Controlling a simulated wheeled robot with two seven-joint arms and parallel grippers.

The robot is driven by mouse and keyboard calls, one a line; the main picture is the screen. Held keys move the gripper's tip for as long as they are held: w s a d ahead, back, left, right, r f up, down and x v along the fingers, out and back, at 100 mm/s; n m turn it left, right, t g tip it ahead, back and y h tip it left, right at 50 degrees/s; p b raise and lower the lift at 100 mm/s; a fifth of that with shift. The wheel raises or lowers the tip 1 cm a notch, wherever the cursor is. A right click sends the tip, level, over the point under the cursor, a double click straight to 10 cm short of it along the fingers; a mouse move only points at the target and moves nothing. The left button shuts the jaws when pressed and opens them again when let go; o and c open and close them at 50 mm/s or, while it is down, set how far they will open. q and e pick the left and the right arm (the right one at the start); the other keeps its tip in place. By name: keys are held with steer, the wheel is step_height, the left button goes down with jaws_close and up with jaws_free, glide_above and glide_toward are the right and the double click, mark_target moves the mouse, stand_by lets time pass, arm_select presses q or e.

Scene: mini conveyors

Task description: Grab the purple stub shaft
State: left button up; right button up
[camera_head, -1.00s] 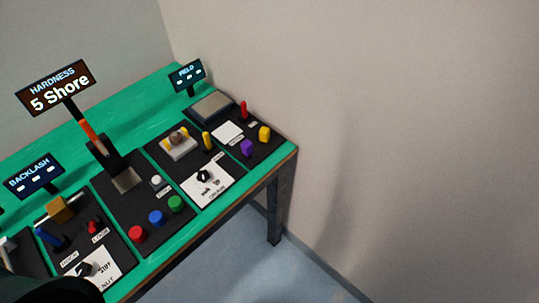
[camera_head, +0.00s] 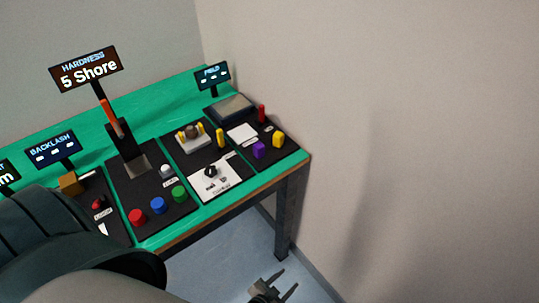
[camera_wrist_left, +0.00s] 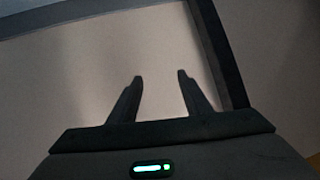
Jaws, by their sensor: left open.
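The purple stub shaft (camera_head: 258,151) is a small, short purple piece on the dark mat at the right end of the green table; its exact shape is too small to tell. My left gripper (camera_head: 289,278) shows at the bottom of the head view, beyond the table's front edge and well below and apart from the purple piece. Its two fingers are spread and empty, as the left wrist view (camera_wrist_left: 160,76) also shows. The purple piece is not recognisable in the wrist view. My right gripper is not in view.
A yellow piece (camera_head: 278,139) and a red upright piece (camera_head: 261,113) stand close to the purple one. A white square (camera_head: 242,132) lies to its left. The table leg (camera_head: 284,215) is near my left gripper. Open floor (camera_head: 225,270) lies in front of the table.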

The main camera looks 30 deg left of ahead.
arm_select(q)
steer(key=w+r+n+t+y+b, duration=0.1)
steer(key=w+r+t+y, duration=0.15)
steer(key=w+r, duration=0.45)
steer(key=w+r+n+t+y+b, duration=0.1)
steer(key=w+r+t, duration=0.2)
steer(key=r, duration=0.7)
steer(key=w+r+n+t+y+b, duration=0.1)
steer(key=w+r+n+t+y, duration=0.1)
steer(key=w+r, duration=0.55)
steer(key=s+a+r+n+g+y+b, duration=0.2)
steer(key=a+r+n+y, duration=0.3)
steer(key=r, duration=0.4)
steer(key=s+a+r+n+g+y+b, duration=0.2)
steer(key=s+a+r+n+g+y, duration=0.2)
steer(key=r, duration=0.5)
steer(key=shift+s+a+n+g+y, duration=0.4)
steer(key=shift+a+n+g+y, duration=0.2)
steer(key=shift+a+g+y, duration=0.2)
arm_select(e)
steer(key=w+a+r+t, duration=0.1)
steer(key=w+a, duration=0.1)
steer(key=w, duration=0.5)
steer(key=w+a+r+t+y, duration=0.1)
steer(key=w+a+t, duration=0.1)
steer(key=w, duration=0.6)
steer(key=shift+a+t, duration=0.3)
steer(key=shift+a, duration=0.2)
arm_select(q)
steer(key=shift+a, duration=0.1)
